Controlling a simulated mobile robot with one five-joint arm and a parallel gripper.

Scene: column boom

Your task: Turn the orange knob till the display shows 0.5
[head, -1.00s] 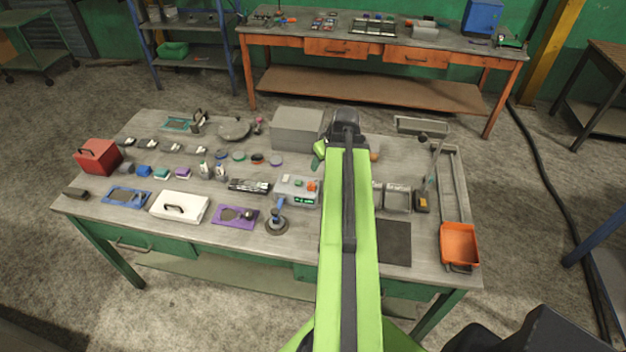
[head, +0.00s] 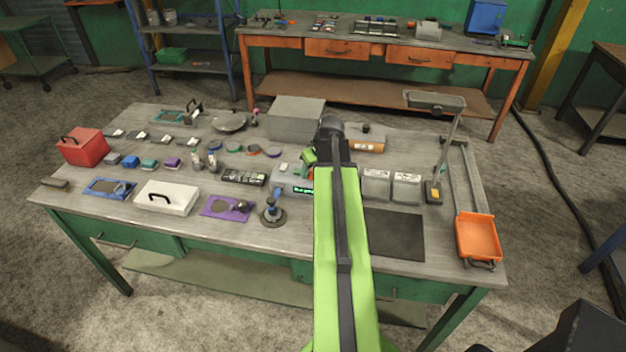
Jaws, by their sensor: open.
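A small grey box (head: 283,181) with a lit green display (head: 302,190) stands near the middle of the bench, left of my arm. The display's figures are too small to read. The orange knob on this box is hidden now behind my gripper and arm. My green gripper (head: 308,158) is open, just above the back right part of the box. Its fingertips are mostly hidden, so I cannot tell whether they touch the knob.
A blue-handled stand (head: 273,212) is close in front of the box. A black remote-like device (head: 244,177) lies to its left. A large grey block (head: 297,121) stands behind.

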